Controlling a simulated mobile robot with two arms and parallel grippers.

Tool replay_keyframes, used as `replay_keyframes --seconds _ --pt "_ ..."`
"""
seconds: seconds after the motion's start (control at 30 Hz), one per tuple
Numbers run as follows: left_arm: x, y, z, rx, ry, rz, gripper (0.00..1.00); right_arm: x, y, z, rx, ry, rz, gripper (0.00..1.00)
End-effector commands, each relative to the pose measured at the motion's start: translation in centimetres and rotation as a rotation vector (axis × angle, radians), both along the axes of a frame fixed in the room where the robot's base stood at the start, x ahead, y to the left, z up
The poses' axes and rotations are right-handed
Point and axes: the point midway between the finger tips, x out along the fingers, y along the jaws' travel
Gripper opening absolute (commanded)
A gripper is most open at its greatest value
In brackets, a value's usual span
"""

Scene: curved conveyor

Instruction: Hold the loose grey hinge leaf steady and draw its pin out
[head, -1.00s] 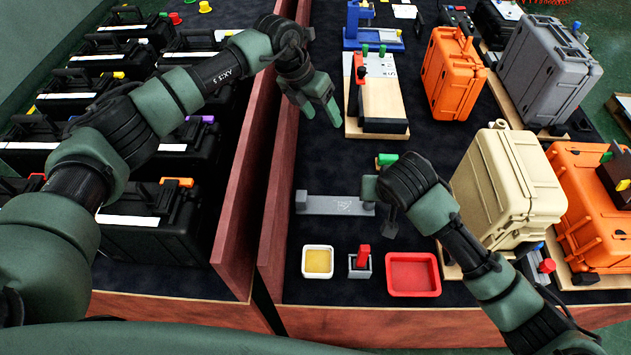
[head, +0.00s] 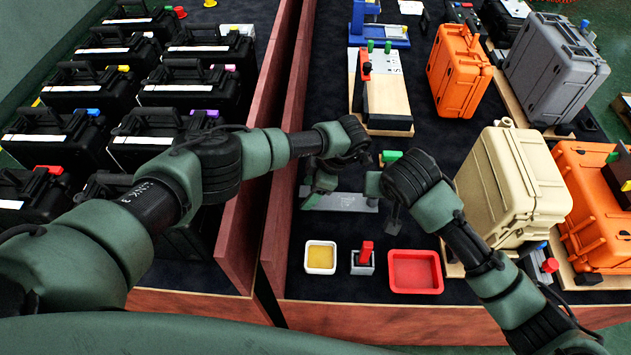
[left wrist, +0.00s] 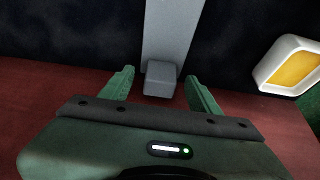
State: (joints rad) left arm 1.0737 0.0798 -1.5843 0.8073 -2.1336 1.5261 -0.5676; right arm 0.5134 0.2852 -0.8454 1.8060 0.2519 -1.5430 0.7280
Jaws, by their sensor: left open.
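The grey hinge leaf (head: 345,202) is a flat bar lying on the dark table top, running left to right. In the left wrist view the leaf (left wrist: 168,32) runs away from me, with a raised grey block (left wrist: 160,78) at its near end. My left gripper (head: 317,188) is over the leaf's left end. Its open fingers (left wrist: 159,74) stand either side of the block, with gaps. My right gripper (head: 394,215) is near the leaf's right end; its jaws are too small to read. I cannot make out the pin.
In front lie a white tray with a yellow inside (head: 320,257), a small holder with a red knob (head: 364,258) and a red tray (head: 415,270). A green piece (head: 391,156) is behind. A tan case (head: 510,185) stands right. A wooden wall (head: 282,150) borders the left.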

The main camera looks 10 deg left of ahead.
Motion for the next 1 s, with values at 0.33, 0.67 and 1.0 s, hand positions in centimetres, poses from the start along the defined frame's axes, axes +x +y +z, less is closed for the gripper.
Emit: replay_keyframes --seconds 0.33,0.67,1.0 --pt "-0.1 0.7 -1.7 -0.002 -0.001 0.002 0.62 0.0 0.0 0.0 0.000 0.000 0.000 0.36" --pt "-0.1 0.6 -1.6 -0.002 -0.001 0.001 0.12 0.0 0.0 0.0 0.000 0.000 0.000 0.36" --pt "-0.1 0.6 -1.6 -0.002 -0.001 0.002 0.00 0.0 0.0 0.0 0.000 0.000 0.000 0.36"
